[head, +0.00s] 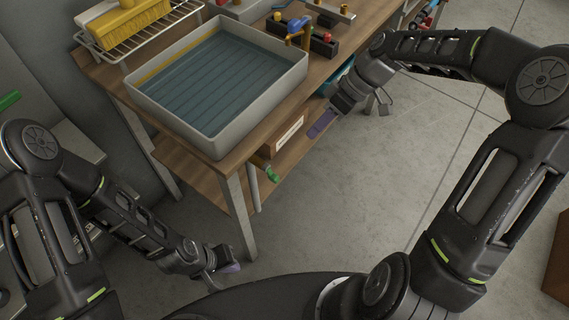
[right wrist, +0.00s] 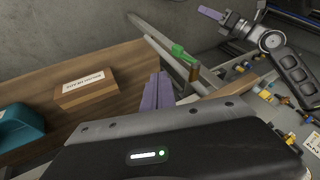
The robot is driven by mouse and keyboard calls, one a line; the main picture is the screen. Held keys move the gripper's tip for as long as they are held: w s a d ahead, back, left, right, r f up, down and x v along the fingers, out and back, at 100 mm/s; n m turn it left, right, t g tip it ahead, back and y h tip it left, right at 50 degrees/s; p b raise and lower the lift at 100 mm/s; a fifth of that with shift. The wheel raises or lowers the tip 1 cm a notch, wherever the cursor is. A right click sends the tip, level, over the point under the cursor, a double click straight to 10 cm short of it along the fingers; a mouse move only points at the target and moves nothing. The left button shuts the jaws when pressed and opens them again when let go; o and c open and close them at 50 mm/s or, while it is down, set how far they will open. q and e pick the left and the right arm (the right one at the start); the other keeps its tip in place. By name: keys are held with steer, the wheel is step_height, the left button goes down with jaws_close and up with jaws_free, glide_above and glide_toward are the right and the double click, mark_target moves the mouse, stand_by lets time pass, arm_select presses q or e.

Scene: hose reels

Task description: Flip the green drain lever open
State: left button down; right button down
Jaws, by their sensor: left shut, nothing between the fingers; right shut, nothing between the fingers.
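The green drain lever (head: 271,174) sits below the front of the grey basin (head: 190,125), by the bench leg. In the right wrist view the green lever (right wrist: 180,51) is beyond my fingertips, by a brass-coloured part (right wrist: 194,72). My right gripper (head: 321,124) is shut and empty, up and right of the lever in the head view and apart from it. Its purple fingers (right wrist: 158,93) show in the right wrist view. My left gripper (head: 231,268) is shut and empty, low by the bench leg; it also shows in the right wrist view (right wrist: 210,13).
A labelled brown box (head: 286,135) stands on the lower shelf near my right gripper, with a teal object (right wrist: 20,127) farther along. A yellow brush (head: 130,20) lies on a wire rack. Bench legs (head: 239,215) stand near the lever.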

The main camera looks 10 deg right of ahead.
mark_target(271, 174)
steer(key=s+a+f, duration=0.2)
steer(key=a+f, duration=0.6)
steer(key=f, duration=0.1)
steer(key=shift+s+a+f+p, duration=0.2)
steer(key=shift+s+a+p, duration=0.05)
steer(key=shift+p, duration=0.2)
steer(key=shift+s+a+f+g+y+b, duration=0.25)
steer(key=shift+a+f+g+y+b, duration=0.1)
steer(key=shift+f+g+y+b, duration=0.2)
